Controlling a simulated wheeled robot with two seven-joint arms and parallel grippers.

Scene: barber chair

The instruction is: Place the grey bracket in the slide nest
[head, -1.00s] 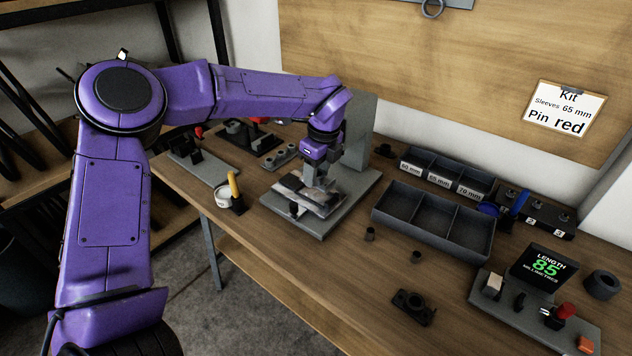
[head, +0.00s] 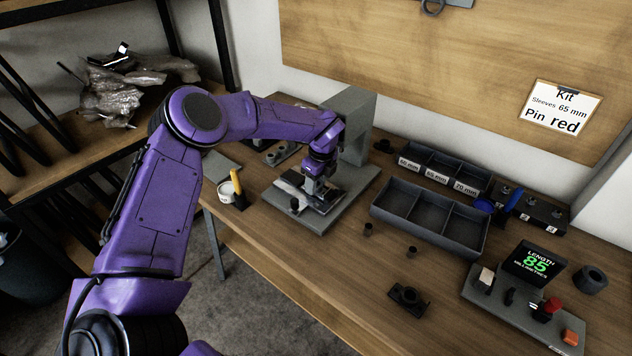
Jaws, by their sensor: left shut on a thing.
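My left gripper (head: 313,184) points down over the slide nest (head: 318,198) on the flat grey base of the press (head: 343,203). It is shut on the grey bracket, which is small here and mostly hidden by the fingers and the nest parts. I cannot tell whether the bracket is fully seated or just above the nest. My right gripper is not in view.
The grey press column (head: 358,120) stands right behind the gripper. A yellow-handled brush and pot (head: 233,190) stand at left.

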